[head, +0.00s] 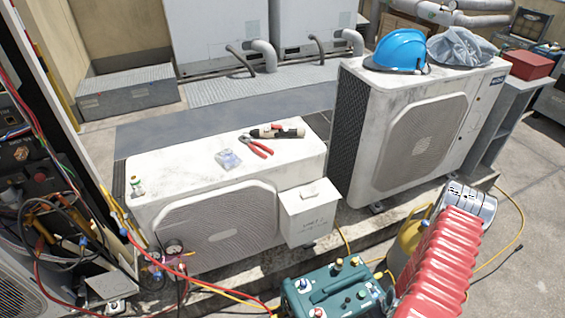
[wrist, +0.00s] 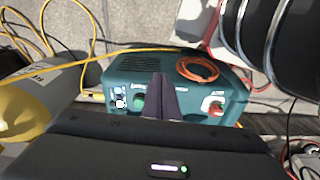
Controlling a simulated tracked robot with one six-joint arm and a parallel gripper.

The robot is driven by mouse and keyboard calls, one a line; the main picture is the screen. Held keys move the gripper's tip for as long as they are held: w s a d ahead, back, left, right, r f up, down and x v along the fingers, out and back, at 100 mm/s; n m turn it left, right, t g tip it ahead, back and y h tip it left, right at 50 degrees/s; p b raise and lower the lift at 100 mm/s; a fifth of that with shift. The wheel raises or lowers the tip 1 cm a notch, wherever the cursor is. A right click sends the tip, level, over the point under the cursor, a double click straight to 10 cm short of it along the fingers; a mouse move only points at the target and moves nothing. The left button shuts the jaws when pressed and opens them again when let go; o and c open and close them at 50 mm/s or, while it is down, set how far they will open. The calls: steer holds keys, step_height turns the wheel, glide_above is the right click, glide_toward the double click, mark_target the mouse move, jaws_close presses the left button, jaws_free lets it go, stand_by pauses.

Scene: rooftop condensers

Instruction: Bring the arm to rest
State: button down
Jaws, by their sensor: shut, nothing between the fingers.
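My gripper (wrist: 160,97) shows in the wrist view as two dark fingers pressed together, with nothing between them. The fingers are in front of a teal machine (wrist: 115,67) with knobs and a coiled orange hose (wrist: 198,69); I cannot tell the gap between them. In the head view, my red ribbed arm (head: 440,262) rises at the lower right, with a silver part (head: 468,201) at its upper end. The gripper's fingers are not visible in the head view. The teal machine (head: 330,288) stands left of the arm there.
A yellow cylinder (head: 408,243) stands close beside the arm. A low condenser (head: 215,230) carries red-handled pliers (head: 257,146). A taller condenser (head: 410,140) carries a blue helmet (head: 400,50). A yellow hose (head: 510,195) crosses the open floor at right. Hoses and wires crowd the left.

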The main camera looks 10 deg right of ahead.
steer(key=w+a+r+m+g, duration=0.2)
steer(key=a+r, duration=0.1)
steer(key=r, duration=1.4)
steer(key=w+a+r+m+g, duration=0.1)
steer(key=w+a+r+m, duration=0.15)
steer(key=r, duration=1.45)
steer(key=s+a+r+n+t, duration=0.1)
steer(key=a+r+t, duration=0.1)
steer(key=a+r, duration=0.5)
steer(key=s+a+r+n+t, duration=0.1)
steer(key=a+r, duration=0.6)
steer(key=r, duration=0.7)
steer(key=s+a+r+n+t, duration=0.1)
steer(key=s+a+r+t, duration=0.2)
steer(key=a+r, duration=0.5)
step_height(320, 180, up, 3)
steer(key=shift+f+t, duration=0.1)
steer(key=shift+t, duration=0.4)
